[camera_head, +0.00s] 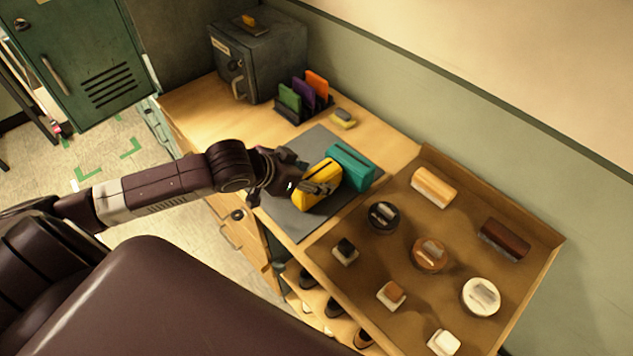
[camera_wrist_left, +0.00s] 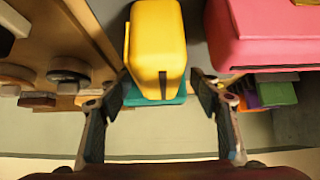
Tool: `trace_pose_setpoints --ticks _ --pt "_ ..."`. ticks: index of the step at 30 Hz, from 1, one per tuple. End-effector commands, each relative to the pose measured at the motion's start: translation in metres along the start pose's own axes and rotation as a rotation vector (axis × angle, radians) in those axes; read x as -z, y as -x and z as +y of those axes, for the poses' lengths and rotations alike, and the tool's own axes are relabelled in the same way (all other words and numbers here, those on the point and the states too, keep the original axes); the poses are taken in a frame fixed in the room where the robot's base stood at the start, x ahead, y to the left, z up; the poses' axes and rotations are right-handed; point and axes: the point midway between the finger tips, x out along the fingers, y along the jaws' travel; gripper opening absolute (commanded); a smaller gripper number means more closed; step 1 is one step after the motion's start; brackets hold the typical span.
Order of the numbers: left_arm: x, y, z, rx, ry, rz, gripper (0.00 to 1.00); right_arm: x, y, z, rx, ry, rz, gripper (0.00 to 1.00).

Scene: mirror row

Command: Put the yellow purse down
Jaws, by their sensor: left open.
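The yellow purse (camera_head: 311,198) stands on the grey mat (camera_head: 302,226) on the wooden counter, close beside the teal purse (camera_head: 352,168). My left gripper (camera_head: 306,177) is at the yellow purse, with one dark finger in front of it. In the left wrist view the yellow purse (camera_wrist_left: 157,38) reaches toward the gap between the open fingers (camera_wrist_left: 161,86), which are spread wider than it. I cannot tell if either finger touches it. The teal purse (camera_wrist_left: 150,99) shows behind it. A pink purse-like thing (camera_wrist_left: 265,38) is at the upper right there. My right gripper is not in view.
A wooden tray (camera_head: 398,228) with several brushes and round tins lies to the right. A rack with colored pouches (camera_head: 303,97), a yellow sponge-like item (camera_head: 343,118) and a grey safe (camera_head: 260,55) are at the back. The mat's front part is bare.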

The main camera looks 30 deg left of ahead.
Motion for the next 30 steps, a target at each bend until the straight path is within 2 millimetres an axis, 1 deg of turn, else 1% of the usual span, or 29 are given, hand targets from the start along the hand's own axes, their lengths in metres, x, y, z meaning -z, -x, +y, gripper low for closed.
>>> trace_pose_setpoints --ticks 3,8,13,17,21,26,30 --pt "0.001 -0.011 0.0 0.0 0.0 0.002 0.58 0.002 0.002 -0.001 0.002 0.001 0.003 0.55" --pt "0.001 -0.021 0.0 0.0 0.001 0.001 0.58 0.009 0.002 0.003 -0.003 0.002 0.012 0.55" --pt "0.001 -0.046 0.0 0.0 0.001 0.001 0.58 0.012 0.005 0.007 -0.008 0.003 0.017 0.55" --pt "0.001 -0.06 0.0 0.0 0.0 0.001 0.58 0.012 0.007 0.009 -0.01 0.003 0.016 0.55" --pt "0.0 -0.065 0.0 0.0 -0.004 0.0 0.58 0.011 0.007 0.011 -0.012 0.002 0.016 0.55" --pt "0.0 -0.065 0.0 0.0 -0.004 0.0 0.58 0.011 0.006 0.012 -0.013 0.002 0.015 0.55" --pt "0.0 -0.064 0.0 0.0 -0.003 0.0 0.43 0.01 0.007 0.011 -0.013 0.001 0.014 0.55"
